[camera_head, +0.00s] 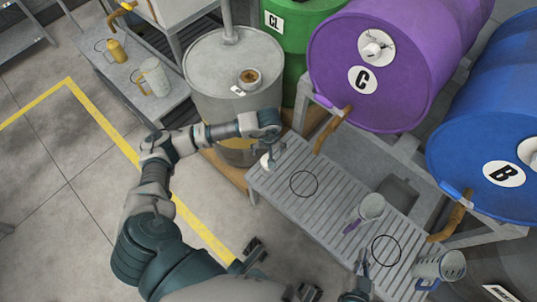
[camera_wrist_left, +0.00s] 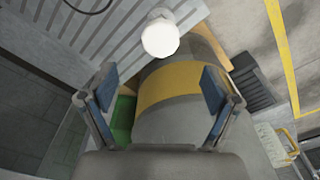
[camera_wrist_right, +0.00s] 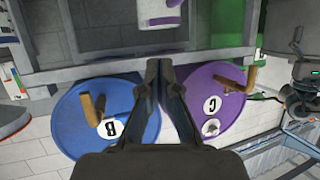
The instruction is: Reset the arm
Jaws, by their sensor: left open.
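My left arm (camera_head: 175,148) reaches from the lower left to the slatted bench, and its gripper hangs over the bench's upper left end. In the left wrist view the left gripper (camera_wrist_left: 158,92) has its blue-padded fingers wide apart, with nothing between them. A small white-topped object (camera_wrist_left: 160,35) is beyond the fingertips; it also shows at the bench's edge in the head view (camera_head: 266,161). My right gripper (camera_head: 363,262) is low over the bench between two pitchers. In the right wrist view (camera_wrist_right: 159,66) its fingers are together and empty.
A purple-handled pitcher (camera_head: 371,207) and a blue-handled pitcher (camera_head: 440,267) stand on the slatted bench (camera_head: 330,205). Purple drum C (camera_head: 400,60) and blue drum B (camera_head: 490,130) lie on racks behind. A grey drum (camera_head: 215,70) stands beyond my left arm.

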